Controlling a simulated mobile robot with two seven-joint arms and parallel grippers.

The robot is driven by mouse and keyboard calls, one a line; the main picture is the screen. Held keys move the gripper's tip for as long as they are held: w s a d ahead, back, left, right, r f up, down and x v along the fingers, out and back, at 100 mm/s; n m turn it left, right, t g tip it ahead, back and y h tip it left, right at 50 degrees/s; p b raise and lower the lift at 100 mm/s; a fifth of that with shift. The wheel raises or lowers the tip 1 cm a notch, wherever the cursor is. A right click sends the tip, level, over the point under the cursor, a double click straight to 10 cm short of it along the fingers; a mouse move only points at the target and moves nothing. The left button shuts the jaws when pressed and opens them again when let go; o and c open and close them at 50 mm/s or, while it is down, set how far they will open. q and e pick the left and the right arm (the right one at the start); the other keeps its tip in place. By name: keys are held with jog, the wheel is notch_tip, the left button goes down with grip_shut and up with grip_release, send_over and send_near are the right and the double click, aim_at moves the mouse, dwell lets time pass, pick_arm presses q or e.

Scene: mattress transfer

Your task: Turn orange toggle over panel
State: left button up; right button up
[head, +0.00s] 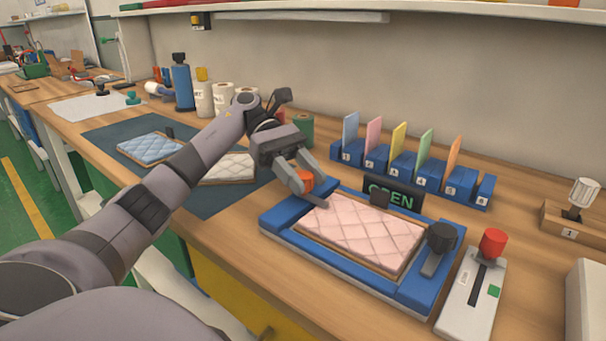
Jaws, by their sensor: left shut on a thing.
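My left gripper (306,182) is shut on the orange toggle (306,180) at the back left corner of the blue frame (280,215). The fingers hide part of the toggle, and I cannot tell how far it is turned over the panel. The pink quilted panel (360,232) lies flat inside the frame. My right gripper is not in view.
A sign reading OPEN (393,195) stands behind the frame, partly hidden. Behind it is a blue numbered rack (405,171) with coloured cards. A red-knobbed lever box (470,295) stands to the right. A blue quilted panel (150,148) and a cream one (230,168) lie left.

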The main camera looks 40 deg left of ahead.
pick_arm(q)
jog(key=shift+f, duration=0.1)
jog(key=o, duration=1)
jog(key=shift+c, duration=0.2)
